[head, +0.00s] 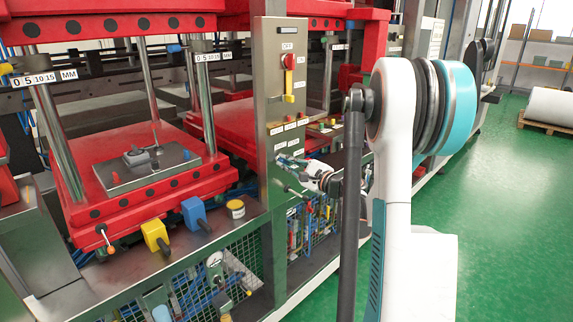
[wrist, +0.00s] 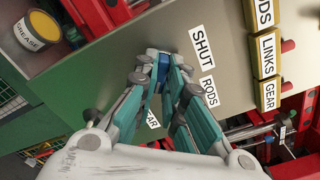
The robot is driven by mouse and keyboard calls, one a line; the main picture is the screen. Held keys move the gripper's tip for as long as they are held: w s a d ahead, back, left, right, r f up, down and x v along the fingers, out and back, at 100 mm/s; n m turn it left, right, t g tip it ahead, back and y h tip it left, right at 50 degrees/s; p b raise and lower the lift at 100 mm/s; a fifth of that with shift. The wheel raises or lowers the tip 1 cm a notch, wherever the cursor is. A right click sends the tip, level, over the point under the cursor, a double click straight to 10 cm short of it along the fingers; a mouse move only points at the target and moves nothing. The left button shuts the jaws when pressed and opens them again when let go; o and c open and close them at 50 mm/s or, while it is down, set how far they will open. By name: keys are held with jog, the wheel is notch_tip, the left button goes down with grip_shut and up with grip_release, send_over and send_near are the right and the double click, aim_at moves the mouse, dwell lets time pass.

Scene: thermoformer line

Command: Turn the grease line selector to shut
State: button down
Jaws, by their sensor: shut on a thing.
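The grease line selector (wrist: 163,69) shows as a small blue piece between my fingertips in the wrist view, mostly hidden by them. My gripper (wrist: 160,66) is shut on it, in front of the metal panel. A SHUT label (wrist: 201,47) is just right of the fingertips, with a RODS label (wrist: 209,91) below it. A label ending in EAR (wrist: 152,120) is partly covered by my fingers. Which label the selector points at cannot be told. In the head view my gripper (head: 285,162) reaches the lower part of the upright panel (head: 266,100); the selector is not clear there.
DODS-ending, LINKS (wrist: 267,53) and GEAR plates stand right of the selector. A grease can (wrist: 37,30) is at upper left; it also shows in the head view (head: 236,209). Green floor lies open at right.

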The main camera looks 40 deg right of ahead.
jog(key=n, duration=0.3)
jog(key=shift+n, duration=0.3)
jog(key=shift+b, duration=0.3)
jog(key=shift+f+n, duration=0.1)
jog(key=shift+n, duration=1.1)
jog(key=shift+n+b, duration=0.35)
jog(key=shift+n, duration=0.85)
jog(key=n, duration=0.4)
jog(key=shift+b, duration=0.3)
jog(key=shift+n, duration=0.4)
